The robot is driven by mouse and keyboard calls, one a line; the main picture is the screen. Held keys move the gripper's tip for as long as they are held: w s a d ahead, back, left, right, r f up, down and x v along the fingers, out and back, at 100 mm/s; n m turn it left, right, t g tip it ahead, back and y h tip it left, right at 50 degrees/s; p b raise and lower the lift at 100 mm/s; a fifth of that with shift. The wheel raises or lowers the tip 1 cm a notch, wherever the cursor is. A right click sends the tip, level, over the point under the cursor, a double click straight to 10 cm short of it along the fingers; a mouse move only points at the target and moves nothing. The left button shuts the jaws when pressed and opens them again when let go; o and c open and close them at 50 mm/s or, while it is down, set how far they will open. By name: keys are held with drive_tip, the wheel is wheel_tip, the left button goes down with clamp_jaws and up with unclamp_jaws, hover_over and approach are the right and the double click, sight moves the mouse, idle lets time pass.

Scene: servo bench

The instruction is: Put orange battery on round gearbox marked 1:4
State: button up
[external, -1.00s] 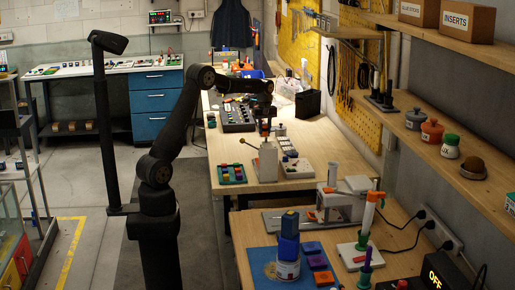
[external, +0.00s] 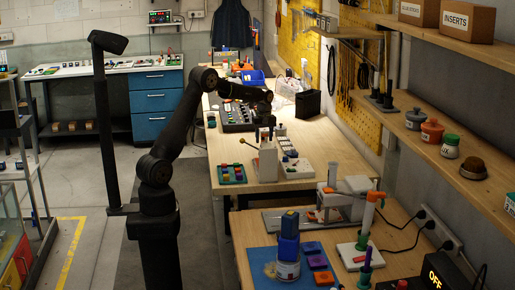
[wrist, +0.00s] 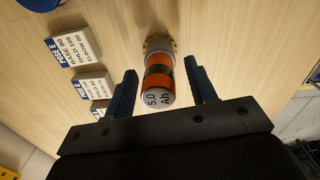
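An orange battery (wrist: 159,76) with a grey end marked "5.0 Ah" and a dark band is in the middle of the wrist view. Its far end meets a round grey piece with a gold rim (wrist: 158,45); I cannot read any 1:4 mark on it. My gripper (wrist: 162,70) is open, with one dark finger on each side of the battery. In the external view my gripper (external: 265,121) is over the long wooden bench; the battery is too small to make out there.
On the bench, a black panel (external: 236,117), a white dispenser (external: 268,163) and a green tray (external: 232,174) stand near my arm. Bare wood (external: 320,140) lies to the right.

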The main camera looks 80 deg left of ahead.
sight(264, 133)
drive_tip(key=shift+r, duration=0.1)
wheel_tip(264, 133, up, 12)
idle(0.6)
wheel_tip(264, 133, down, 12)
drive_tip(key=shift+f, duration=0.1)
wheel_tip(264, 133, up, 2)
drive_tip(key=shift+r, duration=1)
